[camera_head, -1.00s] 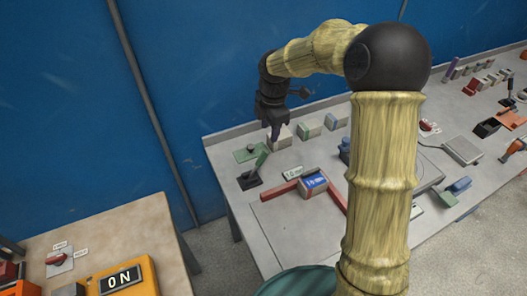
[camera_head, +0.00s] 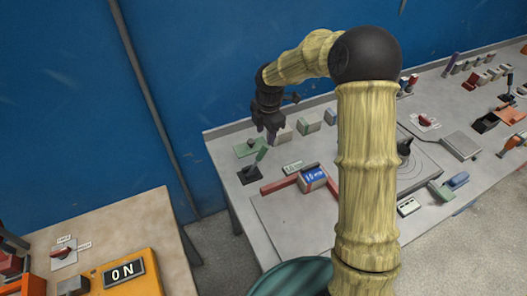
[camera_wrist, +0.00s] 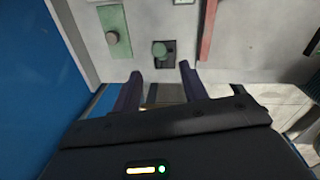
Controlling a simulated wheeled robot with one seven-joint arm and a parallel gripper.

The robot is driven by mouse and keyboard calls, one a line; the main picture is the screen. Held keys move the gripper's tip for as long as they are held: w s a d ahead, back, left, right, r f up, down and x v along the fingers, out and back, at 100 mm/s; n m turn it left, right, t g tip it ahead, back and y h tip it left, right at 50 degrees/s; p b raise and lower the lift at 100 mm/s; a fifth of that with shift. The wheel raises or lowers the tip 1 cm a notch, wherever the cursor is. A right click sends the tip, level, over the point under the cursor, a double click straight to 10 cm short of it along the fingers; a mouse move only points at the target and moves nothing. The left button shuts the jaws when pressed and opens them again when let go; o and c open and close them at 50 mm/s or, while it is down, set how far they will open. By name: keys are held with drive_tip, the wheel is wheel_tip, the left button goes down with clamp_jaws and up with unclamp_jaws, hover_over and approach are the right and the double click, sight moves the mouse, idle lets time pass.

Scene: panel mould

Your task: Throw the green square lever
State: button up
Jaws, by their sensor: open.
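The green lever (camera_head: 261,155) stands tilted on a small black base (camera_head: 250,175) at the left end of the grey bench. In the wrist view its green end (camera_wrist: 159,48) shows nearly end-on over the dark base. My gripper (camera_head: 271,136) is open and empty, just above and behind the lever in the head view. In the wrist view the two dark fingers of my gripper (camera_wrist: 160,72) are spread, with the lever just beyond the tips and roughly between them. I see no contact.
A green plate with a round knob (camera_head: 246,148) lies close beside the lever; it also shows in the wrist view (camera_wrist: 114,33). A red bar (camera_head: 279,185) lies to the lever's right. Several small blocks line the back. A blue wall (camera_head: 200,60) rises behind the bench.

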sight(264, 153)
drive_tip(key=f, duration=0.3)
drive_tip(key=f+p, duration=0.1)
drive_tip(key=f, duration=0.3)
drive_tip(key=w+f, duration=0.1)
drive_tip(key=f, duration=0.3)
drive_tip(key=shift+a+f+p, duration=0.15)
drive_tip(key=shift+a+p, duration=0.15)
drive_tip(key=shift+p, duration=0.1)
clamp_jaws()
